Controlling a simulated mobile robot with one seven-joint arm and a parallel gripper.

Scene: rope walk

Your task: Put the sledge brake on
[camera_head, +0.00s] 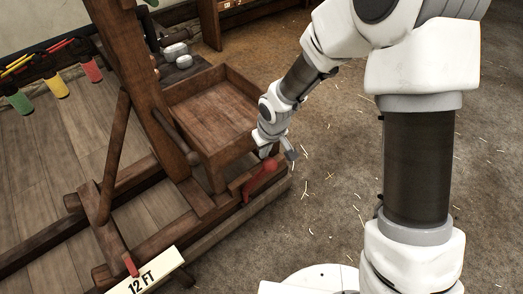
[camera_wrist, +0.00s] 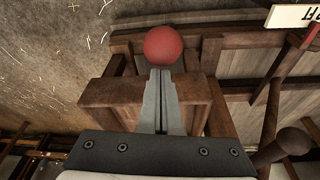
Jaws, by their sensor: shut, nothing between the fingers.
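The sledge (camera_head: 160,190) is a dark wooden frame with an open box on it, at the left of the head view. A red lever with a round red knob (camera_head: 270,165), which looks like the brake, stands at the sledge's near right corner. The knob also shows in the wrist view (camera_wrist: 164,46), just beyond my fingertips. My gripper (camera_head: 277,152) is shut and empty. Its tips are right by the knob; I cannot tell whether they touch it. In the wrist view the lever below the knob is hidden.
The open wooden box (camera_head: 215,110) stands beside my gripper. A white "12 FT" sign (camera_head: 143,274) is at the near end of the track. Red, yellow and green tubs (camera_head: 56,87) stand at the far left. The floor (camera_head: 330,190) on the right is clear but for straw.

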